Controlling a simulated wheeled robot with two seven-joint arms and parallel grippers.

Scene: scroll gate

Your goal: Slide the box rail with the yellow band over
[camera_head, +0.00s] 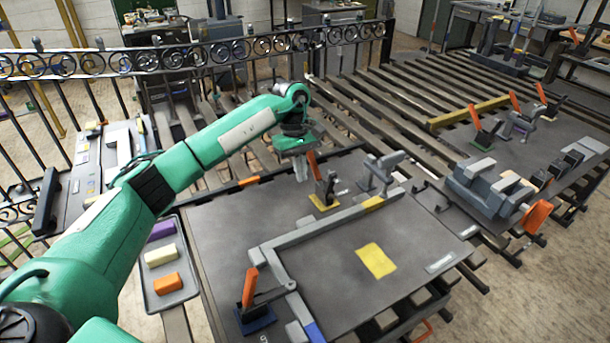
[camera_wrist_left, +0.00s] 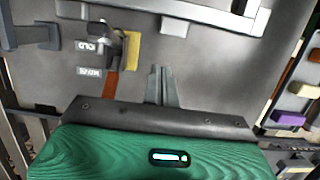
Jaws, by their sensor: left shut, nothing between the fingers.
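The grey box rail with the yellow band (camera_head: 372,203) lies along the table plate, joining a second grey rail with a blue band (camera_head: 313,331) at a corner. Part of a grey rail (camera_wrist_left: 190,12) crosses the top of the left wrist view. A toggle clamp on a yellow base (camera_head: 324,202) with an orange handle (camera_head: 314,166) stands behind the yellow-banded rail; the left wrist view shows its yellow base (camera_wrist_left: 133,52). My left gripper (camera_head: 303,178) is shut and empty, pointing down close beside that handle. Its fingers (camera_wrist_left: 160,72) are together. My right gripper is out of view.
A blue-based clamp (camera_head: 255,318) with an orange handle stands near the front. A yellow patch (camera_head: 376,261) marks the plate. A tray (camera_head: 147,290) with purple, cream and orange blocks sits at left. A grey vise-like fixture (camera_head: 488,190) stands at right. An iron fence runs behind.

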